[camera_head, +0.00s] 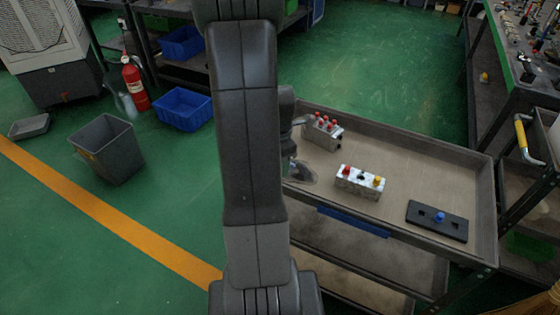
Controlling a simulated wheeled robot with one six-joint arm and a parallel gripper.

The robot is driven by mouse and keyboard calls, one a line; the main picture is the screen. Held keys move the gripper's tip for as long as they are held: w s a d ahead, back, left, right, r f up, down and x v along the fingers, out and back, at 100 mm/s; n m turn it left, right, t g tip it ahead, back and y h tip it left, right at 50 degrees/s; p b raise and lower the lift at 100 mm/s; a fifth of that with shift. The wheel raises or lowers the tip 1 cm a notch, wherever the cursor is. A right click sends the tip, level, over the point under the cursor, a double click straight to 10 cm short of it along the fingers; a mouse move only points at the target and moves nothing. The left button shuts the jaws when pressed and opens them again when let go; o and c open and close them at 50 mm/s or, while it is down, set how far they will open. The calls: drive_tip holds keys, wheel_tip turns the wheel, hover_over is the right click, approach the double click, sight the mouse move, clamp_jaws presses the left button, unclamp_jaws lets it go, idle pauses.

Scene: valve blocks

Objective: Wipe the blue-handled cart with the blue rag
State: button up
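The cart with the blue handle (352,222) stands right of my arm. Its grey top tray (415,172) has raised rims, and its left part is hidden behind my arm. My gripper (301,173) shows only in part past the right side of my arm, over the left part of the tray. It is small and dark, and I cannot tell whether it is open or shut or holds anything. I see no blue rag; the arm may hide it.
A yellow-handled cart (523,138) stands close right. A grey bin (107,149) stands left.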

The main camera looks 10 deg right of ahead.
drive_tip(key=shift+r+p, duration=2.1)
drive_tip(key=shift+r, duration=0.85)
drive_tip(key=shift+r, duration=0.1)
drive_tip(key=shift+r+p, duration=1.2)
drive_tip(key=shift+r, duration=0.3)
drive_tip(key=shift+f, duration=0.15)
